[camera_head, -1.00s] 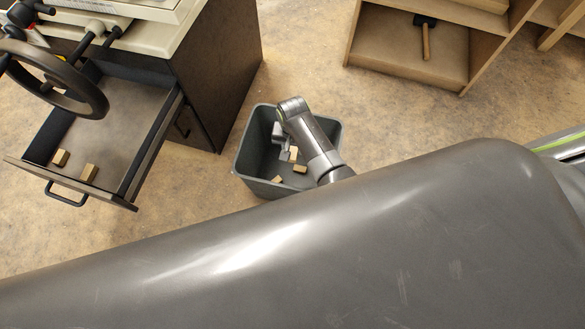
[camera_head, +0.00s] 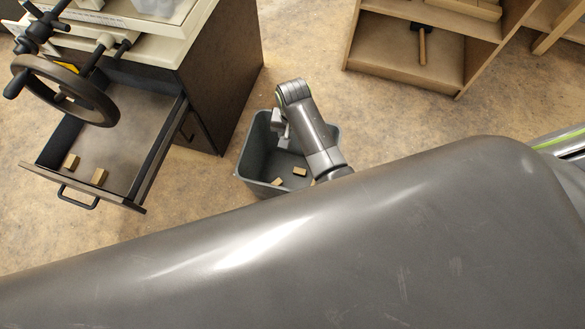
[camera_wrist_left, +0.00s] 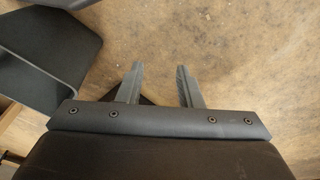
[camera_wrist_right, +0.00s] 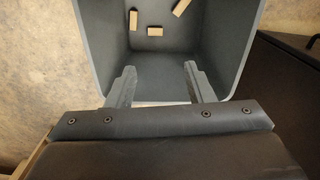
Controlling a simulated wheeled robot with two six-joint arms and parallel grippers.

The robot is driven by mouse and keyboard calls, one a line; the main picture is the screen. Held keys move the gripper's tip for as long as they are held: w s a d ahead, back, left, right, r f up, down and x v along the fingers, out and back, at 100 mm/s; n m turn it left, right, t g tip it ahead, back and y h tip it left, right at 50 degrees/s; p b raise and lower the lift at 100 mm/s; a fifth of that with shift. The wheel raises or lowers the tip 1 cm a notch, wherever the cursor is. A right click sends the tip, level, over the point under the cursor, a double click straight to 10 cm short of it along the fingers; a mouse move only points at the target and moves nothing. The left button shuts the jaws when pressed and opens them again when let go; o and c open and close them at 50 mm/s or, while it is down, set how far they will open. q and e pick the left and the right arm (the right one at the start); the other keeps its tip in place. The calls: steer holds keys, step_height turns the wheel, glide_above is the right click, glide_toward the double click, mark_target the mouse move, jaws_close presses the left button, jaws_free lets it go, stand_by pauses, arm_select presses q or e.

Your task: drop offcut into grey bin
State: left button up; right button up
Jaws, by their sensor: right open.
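The grey bin (camera_head: 255,143) stands on the floor, and my right arm reaches over it. Small wooden offcuts lie inside: one (camera_head: 299,171) and another (camera_head: 278,182) show in the head view. The right wrist view shows three, an upright-looking one (camera_wrist_right: 133,19), one lying flat (camera_wrist_right: 155,31) and one at the top edge (camera_wrist_right: 181,7). My right gripper (camera_head: 282,140) is over the bin, its fingers apart and empty, as the right wrist view (camera_wrist_right: 158,88) shows. My left gripper (camera_wrist_left: 160,85) is open and empty above the floor, outside the head view.
An open drawer (camera_head: 120,145) at the left holds two wooden blocks (camera_head: 71,162) (camera_head: 99,177). A handwheel (camera_head: 65,90) overhangs it. A dark cabinet (camera_head: 220,75) stands beside the bin. A wooden shelf (camera_head: 385,62) with a mallet (camera_head: 422,45) is behind, right. Floor between is clear.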

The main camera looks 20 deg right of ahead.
arm_select(q)
steer(key=shift+s+a+f+g+p, duration=0.2)
steer(key=shift+s+f+g+p, duration=0.2)
steer(key=shift+f, duration=0.3)
steer(key=shift+s+a+f+g+p, duration=0.25)
steer(key=shift+f+p, duration=0.2)
steer(key=shift+f, duration=0.25)
arm_select(e)
step_height(320, 180, up, 7)
steer(key=shift+f, duration=0.15)
